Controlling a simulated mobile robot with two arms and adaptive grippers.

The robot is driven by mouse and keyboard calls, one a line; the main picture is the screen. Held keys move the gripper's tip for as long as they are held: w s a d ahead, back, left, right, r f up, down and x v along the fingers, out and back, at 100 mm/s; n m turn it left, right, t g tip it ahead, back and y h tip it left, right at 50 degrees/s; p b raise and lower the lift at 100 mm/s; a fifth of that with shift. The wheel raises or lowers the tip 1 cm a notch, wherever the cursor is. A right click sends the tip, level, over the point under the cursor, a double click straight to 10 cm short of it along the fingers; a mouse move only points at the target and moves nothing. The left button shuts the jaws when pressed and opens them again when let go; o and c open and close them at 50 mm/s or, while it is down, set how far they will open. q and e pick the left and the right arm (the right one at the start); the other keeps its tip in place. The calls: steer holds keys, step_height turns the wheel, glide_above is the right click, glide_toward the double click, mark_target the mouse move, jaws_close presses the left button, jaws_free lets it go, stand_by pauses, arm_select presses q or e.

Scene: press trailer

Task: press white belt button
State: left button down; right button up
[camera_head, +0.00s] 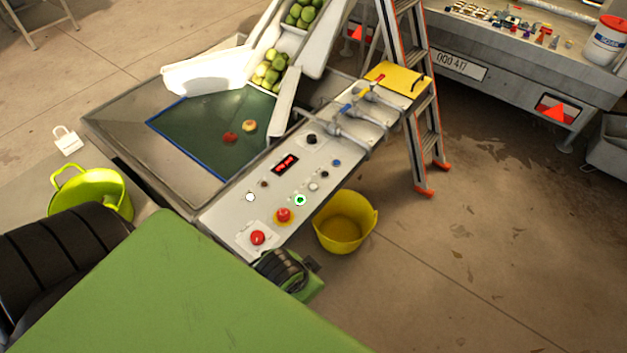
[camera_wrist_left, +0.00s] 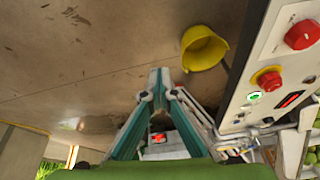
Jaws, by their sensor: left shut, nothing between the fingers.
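The control panel (camera_head: 225,215) runs diagonally through the head view. A small white round button (camera_head: 249,197) sits near its left edge; another pale button (camera_head: 313,187) sits right of the green lit button (camera_head: 300,200). My left gripper (camera_wrist_left: 160,76) shows in the left wrist view, its teal fingers together and empty. It is apart from the panel (camera_wrist_left: 237,95), which stands to its right with the green lit button (camera_wrist_left: 254,96). I cannot make out the white button clearly there. In the head view the fingers are hidden; my right gripper is not in view.
Red buttons (camera_head: 257,238) (camera_head: 283,215) sit at the panel's near end. A yellow bucket (camera_head: 345,222) stands on the floor beside the panel, and a ladder (camera_head: 425,110) behind it. Pipes and valves (camera_head: 350,130) rise at the panel's far end. Open floor lies to the right.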

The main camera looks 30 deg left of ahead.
arm_select(q)
steer(key=w+d+r+m+t, duration=0.1)
steer(key=w+r+m+t, duration=0.4)
steer(key=w, duration=0.8)
steer(key=w+a+r, duration=0.1)
steer(key=w+a, duration=0.6)
steer(key=a, duration=0.2)
steer(key=w+a+r, duration=0.1)
steer(key=w+a, duration=0.6)
steer(key=a, duration=0.3)
steer(key=shift+a+r+m+y+p, duration=0.25)
steer(key=shift+a+m+y+p, duration=0.05)
steer(key=shift+m+y+p, duration=0.15)
steer(key=shift+w, duration=0.1)
steer(key=shift+f, duration=0.1)
